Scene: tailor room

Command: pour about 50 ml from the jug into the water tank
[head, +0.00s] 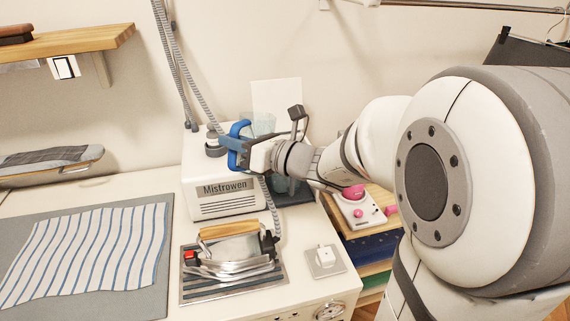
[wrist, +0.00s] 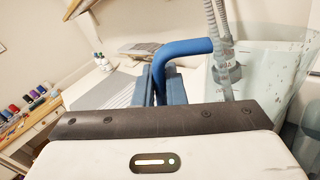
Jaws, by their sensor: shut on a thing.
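My gripper (head: 248,154) is shut on the blue handle (head: 237,135) of the jug, above the back of the white Mistrowen unit. The jug's clear body (head: 263,124) shows behind the handle and is partly hidden by my gripper. In the wrist view the handle (wrist: 184,49) runs between the fingers, with the clear jug wall (wrist: 278,68) at the right. The water level and exact tilt cannot be told. The Mistrowen unit (head: 222,187) has a dark round fitting (head: 215,149) on top, left of the handle. I cannot make out the water tank clearly.
A steam iron (head: 232,252) rests on a striped plate in front of the unit. Grey hoses (head: 180,70) hang close by the jug. Striped cloth (head: 85,255) lies at left. A pink-and-white device (head: 361,207) stands at right.

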